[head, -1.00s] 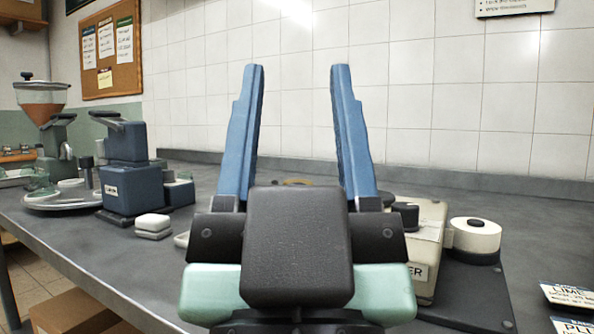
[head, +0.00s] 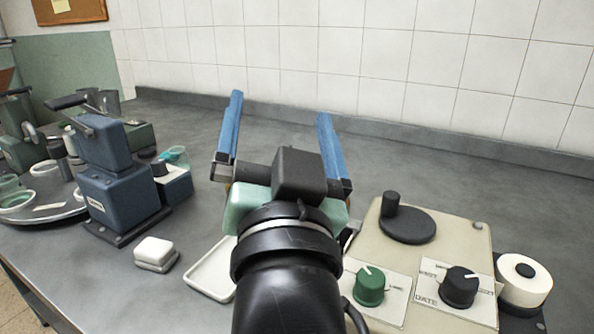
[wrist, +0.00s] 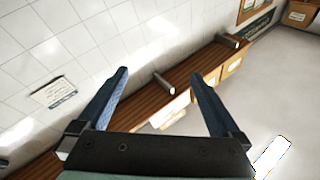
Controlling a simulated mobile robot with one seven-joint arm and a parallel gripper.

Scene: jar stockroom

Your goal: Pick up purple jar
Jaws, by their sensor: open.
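I see no purple jar in either view. My gripper (head: 280,105) is in the middle of the head view, above the grey worktop, with its two blue fingers wide apart and nothing between them. In the wrist view my gripper (wrist: 160,73) is also open and empty, facing a white tiled wall and a wooden rail or shelf. My arm hides part of the worktop below it.
On the grey worktop (head: 390,165) stand a blue machine (head: 118,190), a round tray (head: 50,216), a small white block (head: 155,251), a cream control box (head: 445,240) with knobs and a white roll (head: 524,279). The worktop's back stretch is clear. A wooden rail (wrist: 180,80) runs along the wall.

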